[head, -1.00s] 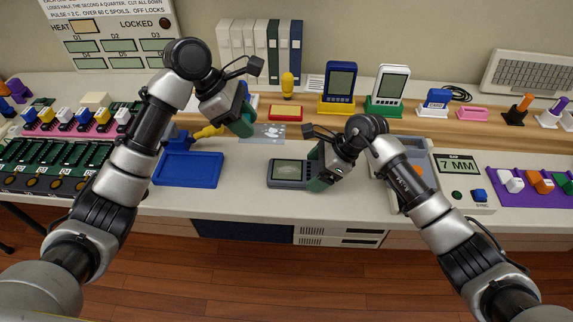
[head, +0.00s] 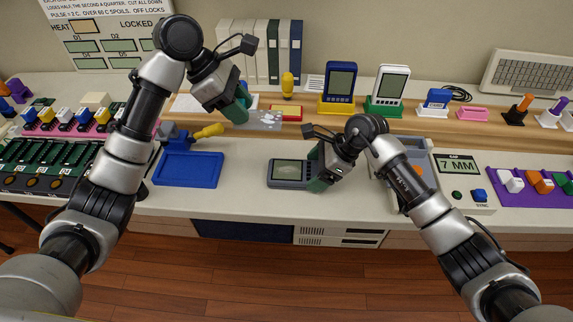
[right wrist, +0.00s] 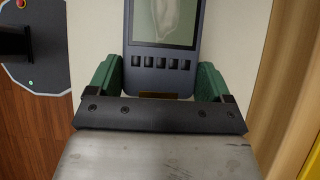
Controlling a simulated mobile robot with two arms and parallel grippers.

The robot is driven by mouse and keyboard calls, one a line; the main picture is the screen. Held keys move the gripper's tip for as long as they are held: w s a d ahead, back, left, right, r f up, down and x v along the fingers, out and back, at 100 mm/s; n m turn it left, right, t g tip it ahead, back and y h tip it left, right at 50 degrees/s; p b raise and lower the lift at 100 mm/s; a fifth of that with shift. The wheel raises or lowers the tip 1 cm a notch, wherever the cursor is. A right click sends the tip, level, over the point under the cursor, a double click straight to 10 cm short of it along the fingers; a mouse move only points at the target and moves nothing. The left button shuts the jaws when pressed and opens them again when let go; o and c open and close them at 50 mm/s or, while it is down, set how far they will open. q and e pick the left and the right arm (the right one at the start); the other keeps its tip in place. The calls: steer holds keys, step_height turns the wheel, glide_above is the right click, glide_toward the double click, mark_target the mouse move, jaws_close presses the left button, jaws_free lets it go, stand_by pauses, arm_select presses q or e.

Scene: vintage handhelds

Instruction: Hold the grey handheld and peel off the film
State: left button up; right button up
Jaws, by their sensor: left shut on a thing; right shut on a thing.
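The grey handheld (head: 291,173) lies on the table, screen up, with its right end in my right gripper (head: 318,177). In the right wrist view the green fingers close on both sides of the handheld (right wrist: 160,80) below its row of buttons. A pale blurred patch shows on its screen. My left gripper (head: 243,112) is shut on a clear film (head: 267,121) with whitish marks. The film hangs out to the right of the fingers, apart from the handheld and up near the back ledge. The fingertips of the left gripper are partly hidden.
A blue tray (head: 188,170) with a yellow-handled tool (head: 209,131) behind it stands left of the handheld. A red and yellow pad (head: 286,113) and stands with blue (head: 340,85) and white (head: 391,88) handhelds are at the back.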

steer(key=o, duration=1.4)
steer(key=shift+c, duration=0.2)
steer(key=shift+v, duration=3.75)
steer(key=v, duration=1.2)
steer(key=shift+f, duration=0.1)
